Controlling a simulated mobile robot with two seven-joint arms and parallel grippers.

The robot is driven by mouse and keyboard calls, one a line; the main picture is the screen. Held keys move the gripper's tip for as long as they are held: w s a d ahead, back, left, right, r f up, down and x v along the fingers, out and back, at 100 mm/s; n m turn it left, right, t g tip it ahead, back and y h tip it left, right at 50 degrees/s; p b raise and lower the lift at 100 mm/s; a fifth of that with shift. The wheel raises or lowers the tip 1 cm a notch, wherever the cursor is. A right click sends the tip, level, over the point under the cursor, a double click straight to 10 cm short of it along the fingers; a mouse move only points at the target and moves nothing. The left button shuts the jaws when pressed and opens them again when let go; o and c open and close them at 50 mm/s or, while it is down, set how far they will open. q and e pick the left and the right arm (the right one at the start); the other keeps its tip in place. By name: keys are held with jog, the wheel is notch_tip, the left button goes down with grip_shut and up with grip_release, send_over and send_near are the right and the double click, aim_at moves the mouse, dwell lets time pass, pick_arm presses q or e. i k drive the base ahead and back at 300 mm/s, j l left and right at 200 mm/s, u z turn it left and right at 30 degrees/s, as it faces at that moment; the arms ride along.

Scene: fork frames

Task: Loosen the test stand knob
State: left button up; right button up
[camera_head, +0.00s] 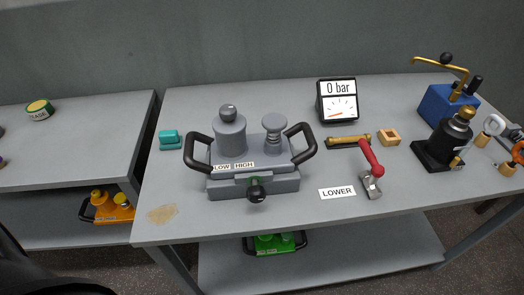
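A grey two-handled unit (254,188) stands upright on the table, left of its middle, with a LOW / HIGH label on its front. A wide cylinder with a ball top (228,132) rises from its left half. A grey flared knob (273,125) stands on its right half. A dark ball-ended lever (256,191) points out of its front. No label names a test stand, so I cannot tell for sure which knob is its knob. Neither gripper shows in the head view; nothing is seen touching the unit.
A gauge (338,101) reads 0 bar. A red-handled tool (371,160) lies near a LOWER label (337,192). A blue pump (446,104) and black stand (436,153) are at right. A teal block (169,140) is left. The front-left tabletop is mostly clear.

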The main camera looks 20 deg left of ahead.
aim_at(257, 193)
jog(key=u, duration=0.85)
jog(key=j+z, duration=0.3)
jog(key=j, duration=0.15)
jog(key=i, duration=0.05)
